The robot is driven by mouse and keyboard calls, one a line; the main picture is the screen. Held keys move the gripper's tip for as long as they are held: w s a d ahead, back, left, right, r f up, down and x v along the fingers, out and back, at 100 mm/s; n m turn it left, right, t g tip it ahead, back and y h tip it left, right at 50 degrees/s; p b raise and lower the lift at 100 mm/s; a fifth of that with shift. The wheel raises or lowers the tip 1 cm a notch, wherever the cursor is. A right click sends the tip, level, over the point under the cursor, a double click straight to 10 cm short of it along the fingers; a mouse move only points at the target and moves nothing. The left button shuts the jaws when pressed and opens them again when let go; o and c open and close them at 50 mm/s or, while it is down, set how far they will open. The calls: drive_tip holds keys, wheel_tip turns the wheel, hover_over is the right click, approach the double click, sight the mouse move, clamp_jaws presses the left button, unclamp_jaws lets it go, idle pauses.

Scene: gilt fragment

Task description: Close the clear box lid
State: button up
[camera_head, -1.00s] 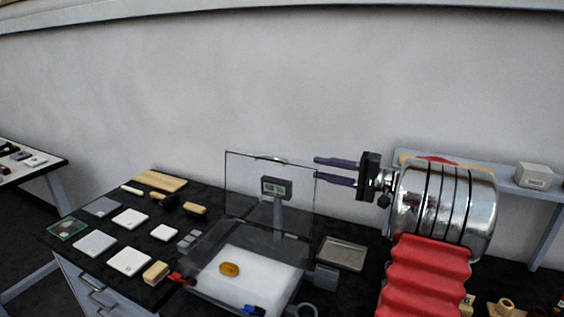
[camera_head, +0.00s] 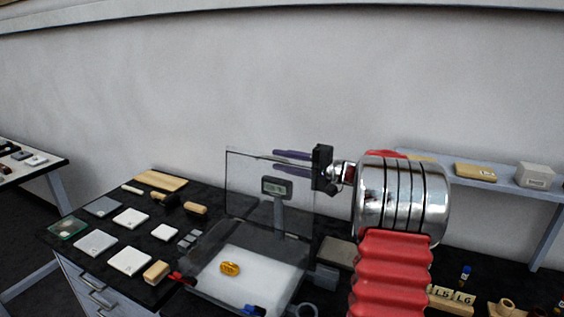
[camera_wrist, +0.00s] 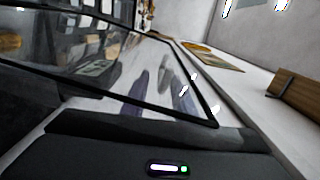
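The clear box (camera_head: 196,277) stands on the dark bench with its clear, dark-edged lid (camera_head: 245,190) raised nearly upright at the back. A white block with a small gold piece (camera_head: 230,268) is inside. My gripper (camera_head: 274,159) is at the lid's upper right, its two purple fingers apart and pointing left, with nothing seen between them. The fingers overlap the lid's top edge in the head view; I cannot tell whether they touch it. In the wrist view the lid (camera_wrist: 205,105) crosses close in front, with blurred purple finger shapes showing in the pane.
A small display on a post (camera_head: 277,188) stands behind the box. White and grey tiles (camera_head: 130,219) and brushes lie to the left. A grey shelf (camera_head: 510,184) with small boxes is at the right. The wall behind is bare.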

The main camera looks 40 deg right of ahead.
drive_tip(key=shift+w+a, duration=0.1)
drive_tip(key=shift+c, duration=0.2)
drive_tip(key=c, duration=0.6)
clamp_jaws()
drive_tip(key=shift+f, duration=0.15)
